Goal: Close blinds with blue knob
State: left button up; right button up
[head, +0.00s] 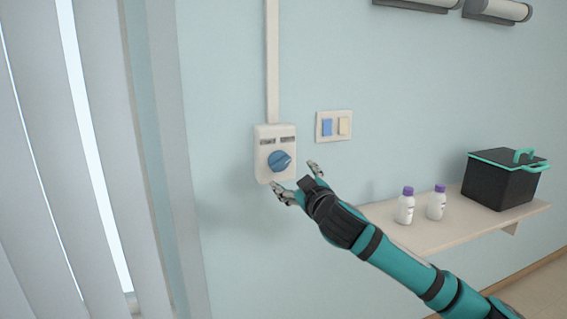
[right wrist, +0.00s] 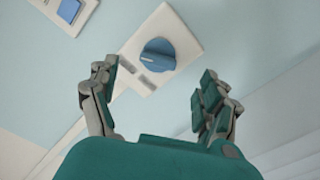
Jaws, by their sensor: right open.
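A blue round knob (head: 279,161) sits on a white wall control box (head: 264,138) in the head view. The knob also shows in the right wrist view (right wrist: 158,54), with a pale pointer mark on it. The vertical blinds (head: 96,160) hang at the left of the head view, with bright gaps between some slats. My right gripper (head: 294,177) is open and empty, just below and right of the knob. In the right wrist view its fingers (right wrist: 158,85) stand apart, with the knob beyond them and between them. I see no contact with the knob. My left gripper is not in view.
A switch plate (head: 333,126) with a blue and a cream switch is right of the box. A shelf (head: 440,233) at the right holds two white bottles (head: 406,206) with purple caps and a black lidded box (head: 500,182). A conduit (head: 272,60) runs up from the control box.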

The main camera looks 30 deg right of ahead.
aim_at(284, 167)
jog(key=p+x, duration=0.1)
jog(key=x, duration=0.7)
jog(key=shift+w, duration=0.2)
jog(key=c, duration=1.2)
jog(key=shift+p, duration=0.35)
